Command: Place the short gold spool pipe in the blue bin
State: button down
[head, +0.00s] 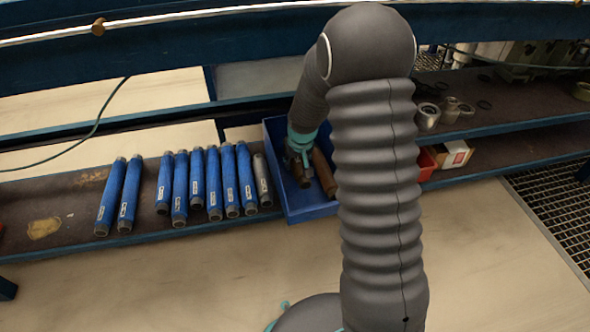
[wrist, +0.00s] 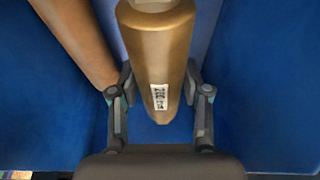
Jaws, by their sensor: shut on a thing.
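The short gold spool pipe (wrist: 158,55) with a white label is between the two fingers of my gripper (wrist: 160,95) in the wrist view, and my gripper is shut on it. In the head view my gripper (head: 300,158) is at the blue bin (head: 312,213), with the pipe (head: 302,175) low inside the bin's outline. The blue bin's walls also fill both sides of the wrist view (wrist: 260,85). I cannot tell whether the pipe touches the bin floor. My arm hides the bin's right part.
A longer brown pipe (head: 323,172) lies in the bin beside the held pipe; it also shows in the wrist view (wrist: 80,35). Several blue pipes (head: 210,180) and a grey one (head: 262,180) lie on the shelf to the left. A red bin (head: 427,163) and a box (head: 455,154) stand right.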

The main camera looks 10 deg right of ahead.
jog(key=shift+w+a+f, duration=0.2)
jog(key=shift+w+f, duration=0.3)
jog(key=shift+w, duration=0.1)
jog(key=shift+f+b, duration=0.35)
jog(key=shift+f, duration=1.5)
jog(key=shift+f, duration=0.1)
jog(key=c, duration=0.5)
grip_release()
jog(key=shift+c, duration=0.2)
